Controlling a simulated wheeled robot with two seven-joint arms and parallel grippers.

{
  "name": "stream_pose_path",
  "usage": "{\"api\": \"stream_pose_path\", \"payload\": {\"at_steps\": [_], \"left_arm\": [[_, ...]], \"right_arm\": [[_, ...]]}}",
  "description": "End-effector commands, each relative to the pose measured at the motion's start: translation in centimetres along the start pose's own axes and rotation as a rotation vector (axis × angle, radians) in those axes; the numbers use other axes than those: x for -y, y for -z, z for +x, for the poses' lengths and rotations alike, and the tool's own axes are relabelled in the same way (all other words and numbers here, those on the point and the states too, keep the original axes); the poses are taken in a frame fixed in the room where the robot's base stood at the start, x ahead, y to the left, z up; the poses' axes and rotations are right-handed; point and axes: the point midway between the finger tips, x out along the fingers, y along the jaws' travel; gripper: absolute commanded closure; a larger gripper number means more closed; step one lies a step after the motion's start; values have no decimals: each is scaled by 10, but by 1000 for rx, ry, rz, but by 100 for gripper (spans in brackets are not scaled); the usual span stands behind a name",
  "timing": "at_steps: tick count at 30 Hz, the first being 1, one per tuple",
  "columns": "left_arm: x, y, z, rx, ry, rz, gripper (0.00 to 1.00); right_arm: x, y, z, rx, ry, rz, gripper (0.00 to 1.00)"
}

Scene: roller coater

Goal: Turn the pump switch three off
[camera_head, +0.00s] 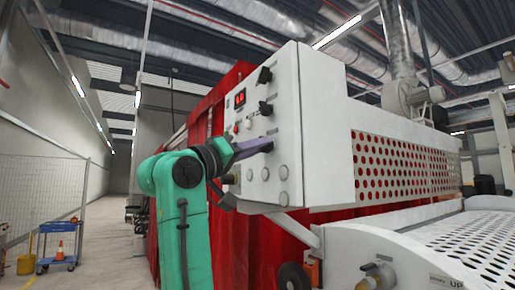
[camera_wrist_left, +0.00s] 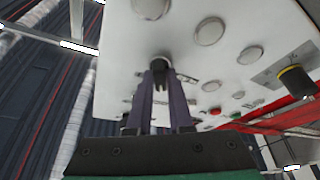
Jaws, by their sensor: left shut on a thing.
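The white control panel (camera_head: 251,125) is in the middle of the head view and carries black rotary switches, one near the top (camera_head: 264,75) and one below it (camera_head: 265,108). My left gripper (camera_head: 266,145) reaches in from the left, its fingers at the lowest switch in that column. In the left wrist view, the two dark fingers of the gripper (camera_wrist_left: 161,82) close on a black switch (camera_wrist_left: 160,64) on the panel. The fingers hide most of this switch, so its angle is unclear. The labels are too small to read. My right gripper is out of view.
Round pale buttons (camera_head: 283,172) sit below the held switch. A red display (camera_head: 240,97) is higher up. In the left wrist view, a yellow-and-black knob (camera_wrist_left: 296,81) is at the right. A red curtain (camera_head: 230,245) hangs under the panel. The aisle at left is open.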

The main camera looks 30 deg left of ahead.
Motion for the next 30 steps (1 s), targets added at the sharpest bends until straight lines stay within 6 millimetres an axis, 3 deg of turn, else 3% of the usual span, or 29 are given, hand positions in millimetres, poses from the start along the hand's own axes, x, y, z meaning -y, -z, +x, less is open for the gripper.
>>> {"api": "stream_pose_path", "payload": {"at_steps": [11, 12, 14, 24, 26, 30], "left_arm": [[-2, 4, -1, -12, -3, -6, 100], [-2, 4, -1, -12, -3, -6, 74], [-2, 4, -1, -11, -3, -6, 51], [0, 1, -3, -5, -1, -5, 51], [0, 0, -9, -7, -1, -4, 51], [3, -4, -41, -10, -1, -3, 51]], "right_arm": [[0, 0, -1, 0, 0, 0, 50], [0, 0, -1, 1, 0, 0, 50], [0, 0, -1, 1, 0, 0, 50], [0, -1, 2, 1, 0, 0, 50], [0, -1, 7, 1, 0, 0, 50], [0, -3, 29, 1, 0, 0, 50]]}}
